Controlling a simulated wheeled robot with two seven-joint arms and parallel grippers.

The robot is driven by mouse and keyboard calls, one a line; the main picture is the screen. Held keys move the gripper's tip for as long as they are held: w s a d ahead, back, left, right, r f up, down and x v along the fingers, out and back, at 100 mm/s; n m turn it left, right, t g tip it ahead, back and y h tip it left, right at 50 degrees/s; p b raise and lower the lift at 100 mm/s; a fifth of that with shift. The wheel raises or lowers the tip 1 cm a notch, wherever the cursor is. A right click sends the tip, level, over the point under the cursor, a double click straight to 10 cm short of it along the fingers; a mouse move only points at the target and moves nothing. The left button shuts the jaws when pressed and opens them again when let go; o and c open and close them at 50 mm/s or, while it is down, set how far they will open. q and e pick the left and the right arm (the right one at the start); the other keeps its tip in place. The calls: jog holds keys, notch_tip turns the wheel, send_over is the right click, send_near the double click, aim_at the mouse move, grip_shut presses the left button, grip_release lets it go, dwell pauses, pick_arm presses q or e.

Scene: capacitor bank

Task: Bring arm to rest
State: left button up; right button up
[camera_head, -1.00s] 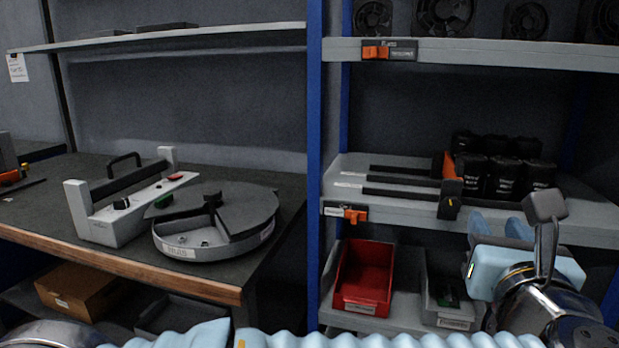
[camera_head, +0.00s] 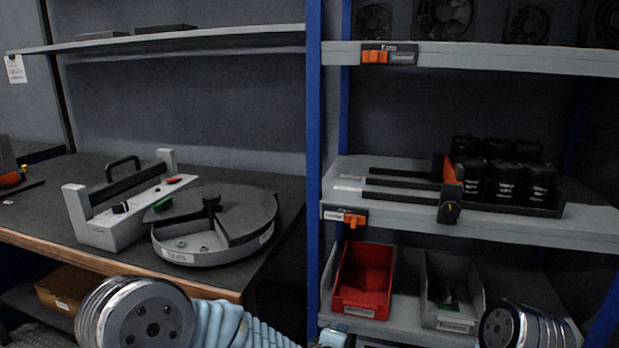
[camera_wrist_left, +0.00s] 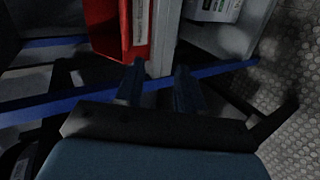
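My left arm (camera_head: 150,318) comes in low at the left in the head view, its light blue sleeve running right along the bottom edge. My left gripper (camera_wrist_left: 160,80) shows in the left wrist view, with its two dark fingers apart and nothing between them. Beyond the fingertips are the red bin (camera_wrist_left: 100,30) and a grey bin (camera_wrist_left: 210,35). Part of my right arm (camera_head: 520,328) shows at the bottom right of the head view. My right gripper is out of view.
The workbench (camera_head: 45,215) holds a white handled device (camera_head: 115,228) and a round tray (camera_head: 180,258). The shelf rack (camera_head: 400,219) holds several black capacitors (camera_head: 500,180). The red bin (camera_head: 365,275) and grey bin (camera_head: 450,300) sit on the lower shelf.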

pick_arm(q)
jog(key=s+a+f+m+g, duration=0.3)
jog(key=s+a+f, duration=0.25)
jog(key=f, duration=0.35)
jog(key=s+a+f+m+g, duration=0.3)
jog(key=s+a+f+m, duration=0.1)
jog(key=a+f, duration=0.4)
jog(key=s+a+f+m+g, duration=0.2)
jog(key=s+f, duration=0.2)
jog(key=s, duration=0.3)
jog(key=s+a+f+m+g, duration=0.2)
jog(key=s+f, duration=0.1)
jog(key=s, duration=0.5)
jog(key=shift+s+a+f+m+g+p, duration=0.25)
jog(key=shift+a+f+m+g+p, duration=0.1)
jog(key=shift+f+g+p, duration=0.1)
jog(key=shift+w, duration=0.1)
